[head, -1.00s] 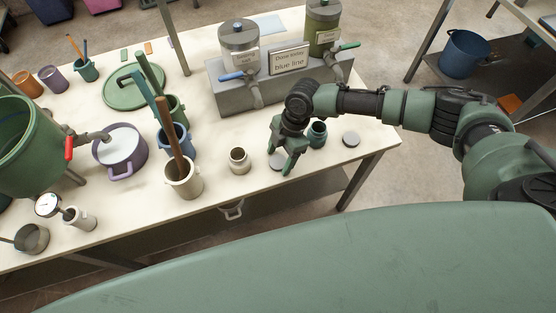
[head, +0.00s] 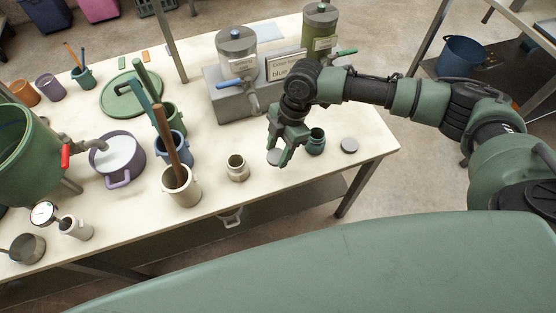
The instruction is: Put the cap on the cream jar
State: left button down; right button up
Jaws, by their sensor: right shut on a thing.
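The cream jar (head: 237,170) stands open and upright on the white table, left of my right gripper. My right gripper (head: 277,160) points down and is shut on a flat grey cap (head: 273,158). The fingers partly hide this cap. It is to the right of the cream jar, apart from it, and seems slightly above the table. A second grey cap (head: 349,145) lies flat near the table's right end. My left gripper is not in view.
A teal jar (head: 315,143) stands just right of my right gripper. A grey dispenser block (head: 232,102) with taps is behind. A white pot (head: 182,190) with a wooden handle is left of the cream jar. The table's front edge is close.

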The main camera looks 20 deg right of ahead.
notch_tip(320, 180, up, 13)
jog(key=shift+b, duration=0.45)
jog(key=shift+f, duration=0.1)
jog(key=m+t, duration=0.2)
jog(key=m, duration=0.6)
send_near(278, 156)
jog(key=s+a+f, duration=0.3)
jog(key=s+a, duration=0.1)
jog(key=s, duration=0.1)
jog(key=s+d+f+m+t+h, duration=0.2)
jog(key=s+d+m, duration=0.4)
jog(key=m, duration=0.6)
jog(key=shift+d+f+m+h, duration=0.35)
jog(key=shift+f+h, duration=0.25)
jog(key=shift+f, duration=0.1)
